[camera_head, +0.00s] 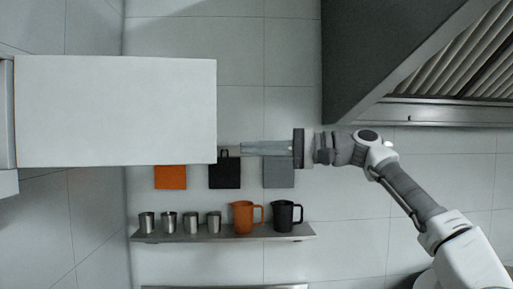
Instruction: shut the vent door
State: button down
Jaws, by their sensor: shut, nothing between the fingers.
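A large flat white panel (115,110) fills the left of the view and meets a grey frame at its left edge. It looks like the vent door, standing open out from that frame, though no label or handle shows on it. My gripper (245,149) reaches in from the right at about the height of the panel's lower edge. Its fingers are shut and point left, with nothing between them. In the picture the fingertips are a little right of the panel's lower right corner; I cannot tell the gap in depth.
A dark hood (375,50) with slanted filters hangs at the upper right, above my arm. Orange (171,177), black (225,174) and grey (279,175) squares hang on the wall. Below, a shelf (140,238) holds steel cups, an orange jug (243,217) and a black jug (284,216).

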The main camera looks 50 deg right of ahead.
jog(key=w+a+p, duration=0.1)
jog(key=w+a, duration=0.1)
jog(key=a, duration=0.4)
jog(key=shift+w, duration=0.3)
jog(key=shift+a, duration=0.1)
